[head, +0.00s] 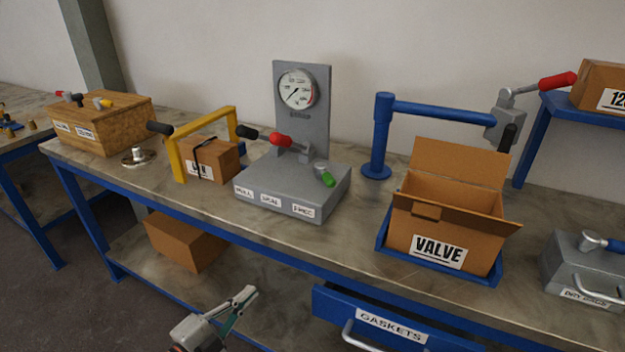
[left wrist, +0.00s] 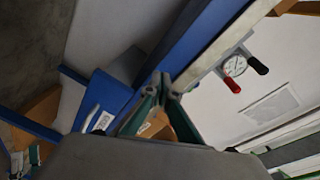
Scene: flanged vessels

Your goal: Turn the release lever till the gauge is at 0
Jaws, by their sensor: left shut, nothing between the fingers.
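A grey stand (head: 285,195) on the bench carries a round white gauge (head: 297,89); its dark needle shows, but the reading is too small to be sure of. A red-handled lever (head: 280,140) is at the foot of the upright plate, and a green-handled lever (head: 327,179) is on the base's right. I cannot tell which is the release lever. My left gripper (head: 245,298) is shut and empty, low in front of the bench, apart from the stand. Its fingers (left wrist: 166,88) also show in the left wrist view.
A yellow frame (head: 176,156) and small carton (head: 212,160) stand left of the stand. A blue post (head: 381,135) and open VALVE box (head: 440,222) stand right. A GASKETS drawer (head: 390,326) juts out near my gripper. The left wrist view shows a gauge (left wrist: 234,66) with red and black handles.

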